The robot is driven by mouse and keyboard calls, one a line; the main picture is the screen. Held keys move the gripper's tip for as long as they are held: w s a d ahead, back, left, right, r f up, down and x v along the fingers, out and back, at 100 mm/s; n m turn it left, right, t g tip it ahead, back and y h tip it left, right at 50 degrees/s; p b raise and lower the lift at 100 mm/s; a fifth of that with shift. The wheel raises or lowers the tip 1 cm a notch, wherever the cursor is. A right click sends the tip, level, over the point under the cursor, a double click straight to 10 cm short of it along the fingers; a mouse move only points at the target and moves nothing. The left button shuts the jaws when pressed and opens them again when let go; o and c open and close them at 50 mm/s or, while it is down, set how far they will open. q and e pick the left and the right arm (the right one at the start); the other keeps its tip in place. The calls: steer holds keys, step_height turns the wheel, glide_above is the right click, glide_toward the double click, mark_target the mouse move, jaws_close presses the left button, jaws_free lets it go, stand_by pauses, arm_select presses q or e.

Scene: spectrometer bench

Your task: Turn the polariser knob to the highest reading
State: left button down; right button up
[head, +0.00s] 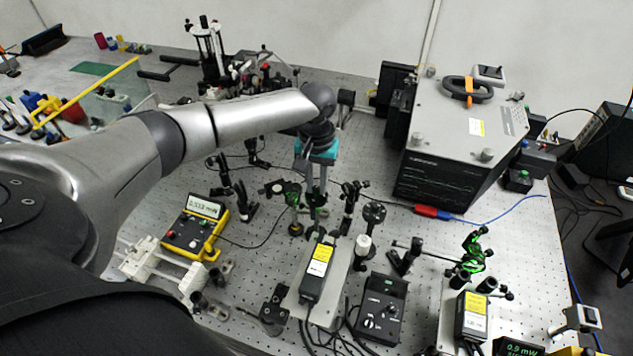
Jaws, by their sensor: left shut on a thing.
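My left arm reaches in from the left, and its left gripper (316,196) points down over the middle of the bench. Its fingers are shut on the polariser knob, at a small dark post-mounted optic. The fingers hide most of the knob. A yellow power meter (195,227) stands left of the gripper, with a lit display (205,207) that seems to read about 0.55 mW, though the digits are small. My right gripper is not in view.
Dark post-mounted optics (349,200) stand close to the right of the gripper. A black laser box (317,270) and a black control box (380,308) are in front. A large grey instrument (455,145) stands at right. Another meter display (518,348) shows at the bottom edge.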

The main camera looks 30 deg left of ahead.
mark_target(317, 188)
arm_select(q)
steer(key=m, duration=1.1)
steer(key=shift+m, duration=0.4)
stand_by(0.3)
steer(key=c, duration=0.8)
jaws_free()
steer(key=shift+o, duration=0.2)
step_height(317, 188, up, 15)
steer(key=b, duration=0.1)
steer(key=shift+r, duration=0.15)
